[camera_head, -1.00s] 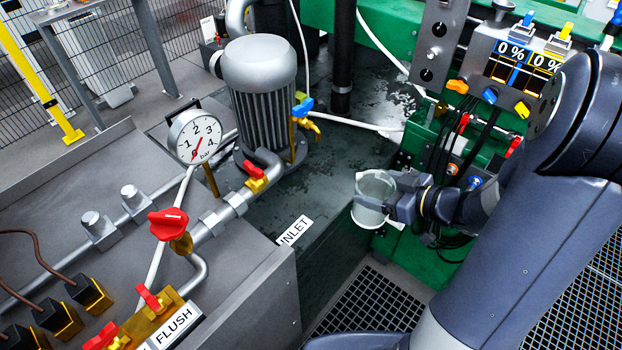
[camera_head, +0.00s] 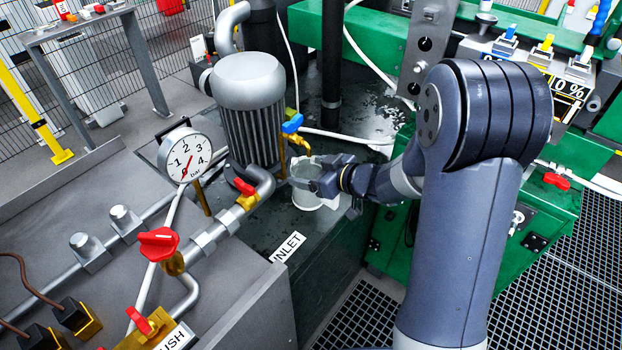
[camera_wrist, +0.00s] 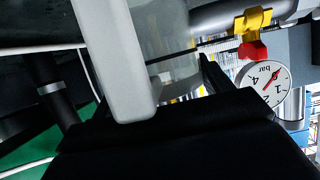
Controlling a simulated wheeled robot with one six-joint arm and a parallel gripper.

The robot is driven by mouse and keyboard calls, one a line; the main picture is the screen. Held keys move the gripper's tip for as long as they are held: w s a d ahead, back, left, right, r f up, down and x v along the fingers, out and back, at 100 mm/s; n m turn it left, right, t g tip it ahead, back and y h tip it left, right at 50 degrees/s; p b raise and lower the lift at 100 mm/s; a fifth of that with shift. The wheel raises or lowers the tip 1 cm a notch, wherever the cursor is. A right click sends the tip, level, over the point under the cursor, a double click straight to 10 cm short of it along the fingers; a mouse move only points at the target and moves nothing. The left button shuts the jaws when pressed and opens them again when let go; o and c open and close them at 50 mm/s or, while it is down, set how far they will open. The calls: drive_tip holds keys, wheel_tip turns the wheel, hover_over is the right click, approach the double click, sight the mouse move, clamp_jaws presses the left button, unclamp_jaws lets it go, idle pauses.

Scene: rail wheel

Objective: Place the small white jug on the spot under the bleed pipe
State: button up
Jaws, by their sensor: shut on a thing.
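The small white jug (camera_head: 306,201) is translucent and roughly upright, over the dark wet deck beside the pump. My gripper (camera_head: 318,184) is shut on it from the right. The brass bleed pipe (camera_head: 307,150) with a blue lever (camera_head: 292,124) stands just behind the jug, its outlet close above the jug's far rim. I cannot tell whether the jug touches the deck. The spot under the pipe is hidden behind the jug and gripper. In the wrist view the jug (camera_wrist: 172,45) fills the upper middle, with a pale upright part (camera_wrist: 112,60) in front.
The grey pump (camera_head: 250,105) stands left of the jug. A pipe with a red-handled valve (camera_head: 245,190) and a pressure gauge (camera_head: 186,157) are farther left. The INLET label (camera_head: 287,248) lies on the deck in front. A black post (camera_head: 331,70) rises behind.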

drive_tip(key=shift+d+f, duration=0.1)
drive_tip(key=shift+f, duration=1.35)
drive_tip(key=shift+f, duration=0.15)
drive_tip(key=o, duration=1.4)
drive_tip(key=shift+s+d+r, duration=0.15)
drive_tip(key=shift+d+r, duration=0.05)
drive_tip(key=shift+r, duration=0.1)
drive_tip(key=p+v, duration=0.1)
drive_tip(key=v, duration=1)
drive_tip(key=shift+s+d+r, duration=0.1)
drive_tip(key=shift+s+r, duration=0.05)
drive_tip(key=shift+s, duration=0.05)
